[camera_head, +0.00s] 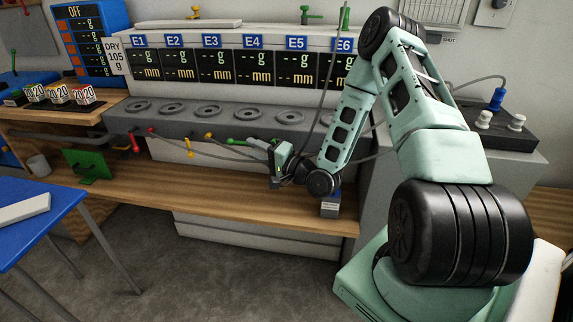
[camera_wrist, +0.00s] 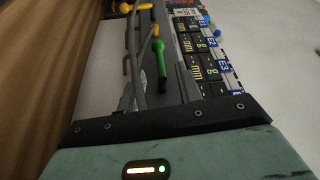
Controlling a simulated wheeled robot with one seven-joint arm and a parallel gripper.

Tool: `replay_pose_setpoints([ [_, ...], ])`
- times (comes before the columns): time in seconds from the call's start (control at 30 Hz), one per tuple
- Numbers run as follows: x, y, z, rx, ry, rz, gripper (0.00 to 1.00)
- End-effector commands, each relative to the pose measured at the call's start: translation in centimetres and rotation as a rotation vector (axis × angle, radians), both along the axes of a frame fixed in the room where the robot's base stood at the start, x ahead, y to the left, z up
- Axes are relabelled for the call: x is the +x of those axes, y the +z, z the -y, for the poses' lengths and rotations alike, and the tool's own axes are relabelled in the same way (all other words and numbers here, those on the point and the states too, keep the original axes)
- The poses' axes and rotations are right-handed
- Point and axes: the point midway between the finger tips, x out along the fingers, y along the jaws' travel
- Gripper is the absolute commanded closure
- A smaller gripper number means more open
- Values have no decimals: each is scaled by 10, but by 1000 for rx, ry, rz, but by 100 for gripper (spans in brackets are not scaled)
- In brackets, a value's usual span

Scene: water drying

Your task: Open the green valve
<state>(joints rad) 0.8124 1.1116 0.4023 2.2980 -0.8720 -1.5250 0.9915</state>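In the head view, a small green valve handle (camera_head: 231,141) is at the front edge of the grey bench, below the row of round plates. More green handles show higher up, a T-shaped one (camera_head: 310,17) and an upright one (camera_head: 345,16). My gripper (camera_head: 258,144) is to the right of the low green handle, pointing left, apart from it as far as I can see. In the wrist view, a green handle (camera_wrist: 158,46) stands out beside grey hoses. The fingertips are too small and dark to show whether they are open.
Yellow valve handles (camera_wrist: 129,8) are near the green one in the wrist view. Grey hoses (camera_head: 230,151) run along the bench front. Small numbered cubes (camera_head: 58,94) stand at the left, and a green panel (camera_head: 88,166) is on the wooden shelf.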

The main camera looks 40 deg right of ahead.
Motion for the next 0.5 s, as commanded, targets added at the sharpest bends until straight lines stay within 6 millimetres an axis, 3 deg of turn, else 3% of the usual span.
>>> replay_pose_setpoints([
  [0.3, -72, -8, 20, 5, 0, -5, 65],
  [0.5, -103, -11, 27, 4, 4, -4, 65],
])
